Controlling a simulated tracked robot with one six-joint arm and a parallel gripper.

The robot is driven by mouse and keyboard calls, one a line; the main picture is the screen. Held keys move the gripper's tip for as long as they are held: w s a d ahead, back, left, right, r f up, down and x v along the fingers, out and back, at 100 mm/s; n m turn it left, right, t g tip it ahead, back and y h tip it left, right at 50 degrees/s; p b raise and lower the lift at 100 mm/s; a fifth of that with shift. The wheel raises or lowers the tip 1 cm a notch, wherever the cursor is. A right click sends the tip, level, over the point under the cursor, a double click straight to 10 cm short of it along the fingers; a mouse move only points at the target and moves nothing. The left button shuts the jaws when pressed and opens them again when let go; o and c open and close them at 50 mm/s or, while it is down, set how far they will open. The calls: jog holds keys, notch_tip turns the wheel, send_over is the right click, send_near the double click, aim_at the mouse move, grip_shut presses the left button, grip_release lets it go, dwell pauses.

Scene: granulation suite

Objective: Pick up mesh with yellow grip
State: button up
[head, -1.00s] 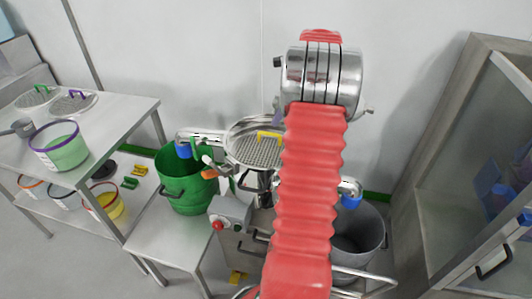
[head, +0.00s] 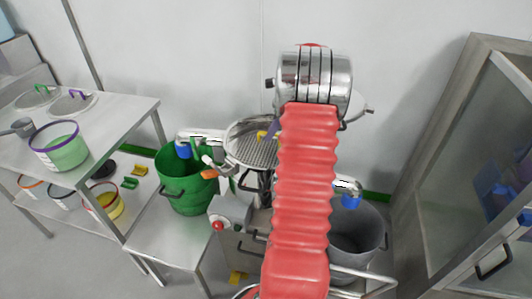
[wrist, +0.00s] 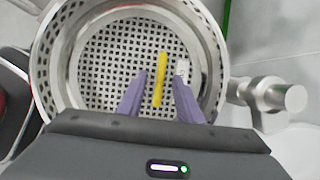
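The mesh (wrist: 105,60) is a round perforated metal disc lying inside a steel ring-shaped housing (wrist: 212,62). Its yellow grip (wrist: 160,78) stands up near the middle. In the head view the mesh (head: 250,150) sits in the machine's round bowl, with the yellow grip (head: 262,135) partly hidden behind my gripper and arm. My gripper (wrist: 160,92) is open, its two purple fingers on either side of the yellow grip in the wrist view. No contact is visible, and the height gap cannot be told.
A green bin (head: 185,190) stands left of the machine, and a grey bin (head: 358,235) stands to the right. A steel table (head: 110,120) at left holds meshes with green (head: 40,88) and purple (head: 78,93) grips. A glass-fronted cabinet (head: 480,150) is at far right.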

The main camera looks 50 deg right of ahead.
aim_at(266, 147)
jog(key=shift+x, duration=1.2)
jog(key=shift+c, duration=0.6)
grip_shut()
